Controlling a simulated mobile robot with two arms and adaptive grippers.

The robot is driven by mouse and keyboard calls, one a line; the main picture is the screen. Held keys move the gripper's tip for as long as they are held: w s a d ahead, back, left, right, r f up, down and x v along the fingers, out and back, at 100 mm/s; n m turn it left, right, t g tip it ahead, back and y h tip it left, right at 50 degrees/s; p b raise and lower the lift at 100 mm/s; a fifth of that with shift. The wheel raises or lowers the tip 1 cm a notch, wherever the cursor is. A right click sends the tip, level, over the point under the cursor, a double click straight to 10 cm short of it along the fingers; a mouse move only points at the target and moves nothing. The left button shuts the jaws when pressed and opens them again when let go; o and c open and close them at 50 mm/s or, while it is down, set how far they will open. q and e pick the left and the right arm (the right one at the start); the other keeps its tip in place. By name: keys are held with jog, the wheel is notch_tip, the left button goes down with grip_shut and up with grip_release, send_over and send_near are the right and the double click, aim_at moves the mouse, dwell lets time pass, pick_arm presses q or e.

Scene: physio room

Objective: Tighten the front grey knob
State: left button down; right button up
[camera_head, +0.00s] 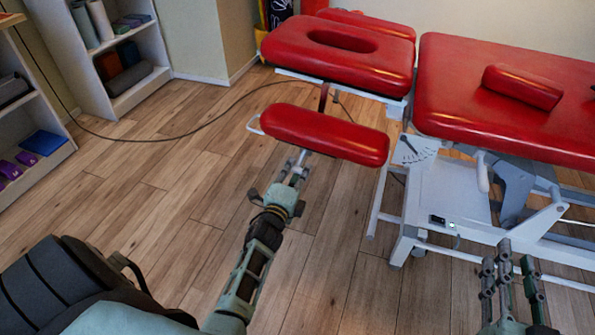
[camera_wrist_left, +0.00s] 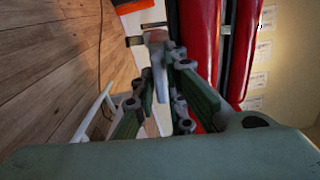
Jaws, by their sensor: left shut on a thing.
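A red treatment table has a padded headrest section with a face hole (camera_head: 345,40) and a red armrest pad (camera_head: 325,134) in front of it. My left gripper (camera_head: 297,168) reaches up to the near edge of this armrest. In the left wrist view its fingers (camera_wrist_left: 165,70) close around a small grey knob (camera_wrist_left: 156,37) beside the red pad. In the head view the fingers mostly hide this knob. My right gripper (camera_head: 514,262) is in front of the table frame at the lower right, its fingers apart and empty.
The main red table top (camera_head: 510,95) carries a red bolster (camera_head: 522,87). Its white frame (camera_head: 450,190) stands to the right of my left arm. A dark cable (camera_head: 185,134) runs across the wooden floor. A white shelf (camera_head: 120,60) stands at the back left.

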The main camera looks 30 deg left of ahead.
pick_arm(q)
jog(key=c, duration=1.8)
grip_release()
jog(key=v, duration=1.2)
